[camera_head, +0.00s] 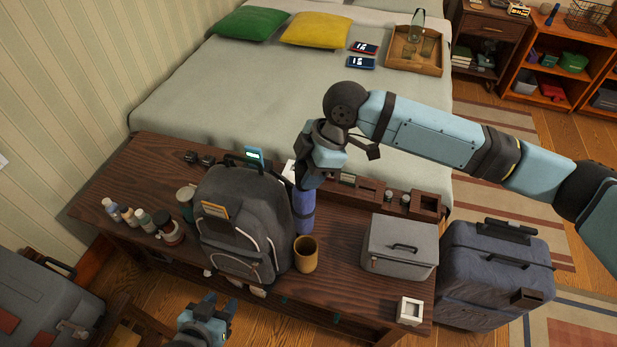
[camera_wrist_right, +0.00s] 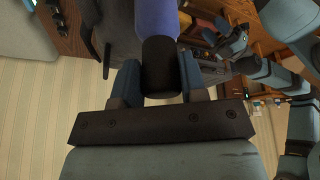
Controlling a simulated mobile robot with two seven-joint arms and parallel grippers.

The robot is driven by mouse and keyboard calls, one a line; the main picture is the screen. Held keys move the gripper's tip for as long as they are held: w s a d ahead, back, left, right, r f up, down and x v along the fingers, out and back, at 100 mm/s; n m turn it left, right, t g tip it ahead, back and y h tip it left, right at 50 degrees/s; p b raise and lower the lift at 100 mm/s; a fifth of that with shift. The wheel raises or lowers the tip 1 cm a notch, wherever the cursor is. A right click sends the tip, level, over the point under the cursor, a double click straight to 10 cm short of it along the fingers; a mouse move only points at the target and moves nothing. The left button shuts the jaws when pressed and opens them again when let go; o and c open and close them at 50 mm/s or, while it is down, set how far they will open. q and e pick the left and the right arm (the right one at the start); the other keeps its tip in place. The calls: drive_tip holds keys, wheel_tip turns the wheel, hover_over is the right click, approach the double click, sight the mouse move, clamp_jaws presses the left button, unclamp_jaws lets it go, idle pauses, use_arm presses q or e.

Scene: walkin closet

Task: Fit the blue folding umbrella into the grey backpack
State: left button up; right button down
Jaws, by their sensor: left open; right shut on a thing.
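The grey backpack (camera_head: 235,190) stands upright on the dark wooden bench. My right gripper (camera_head: 304,183) is shut on the blue folding umbrella (camera_head: 304,212) and holds it upright close to the backpack's right side. I cannot tell whether the umbrella touches the backpack or the bench. In the right wrist view, the gripper's fingers (camera_wrist_right: 160,80) hold the umbrella's black end, and its blue body (camera_wrist_right: 156,17) extends beyond. My left gripper (camera_head: 208,308) is open and empty, low in front of the bench. The inside of the backpack is hidden.
A brown cup (camera_head: 305,254) stands just right of the backpack, near the umbrella. A grey case (camera_head: 400,245) and a white box (camera_head: 409,311) are further right on the bench (camera_head: 340,290). Several bottles (camera_head: 144,220) stand at left. A dark suitcase (camera_head: 493,275) stands beyond the bench's right end.

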sight(309, 192)
drive_tip(key=shift+f, duration=1.35)
drive_tip(key=shift+f+b, duration=0.6)
drive_tip(key=shift+f, duration=1.55)
drive_tip(key=shift+p, duration=0.5)
drive_tip(key=shift+p, duration=0.45)
drive_tip(key=shift+p, duration=0.4)
drive_tip(key=shift+f, duration=1)
